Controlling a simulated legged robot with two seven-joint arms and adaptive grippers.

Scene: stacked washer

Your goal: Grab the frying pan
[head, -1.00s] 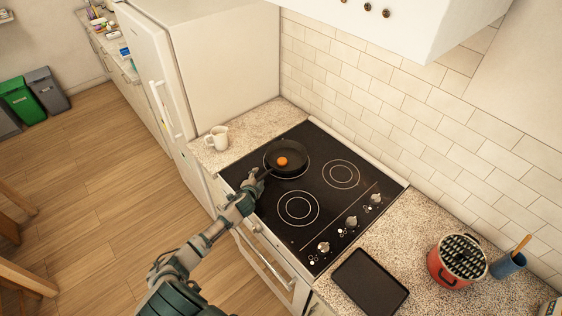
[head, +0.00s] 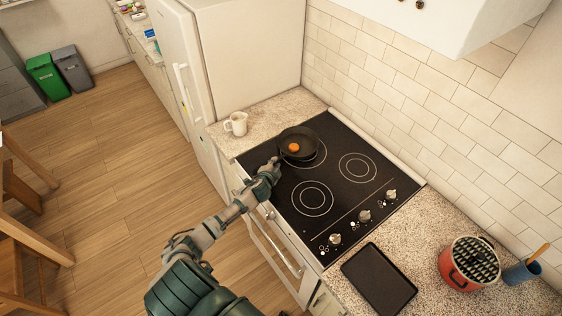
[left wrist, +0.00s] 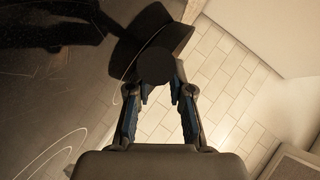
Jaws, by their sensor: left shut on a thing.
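The black frying pan (head: 299,138) is at the rear left burner of the cooktop, with a small orange thing (head: 293,147) in it. Its handle points toward my left gripper (head: 275,165), which is shut on it. The fingers cover most of the handle. The pan overlaps the burner ring off-centre; I cannot tell whether it touches the glass. The left wrist view shows the dark pan (left wrist: 150,25) just beyond the fingertips of my left gripper (left wrist: 160,90). My right gripper is not in view.
The black cooktop (head: 340,195) has knobs at its right. A white mug (head: 236,123) stands on the counter left of the pan, beside the fridge (head: 250,60). A dark tray (head: 379,280) and a red pot (head: 468,263) are on the right counter. A tiled wall rises behind.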

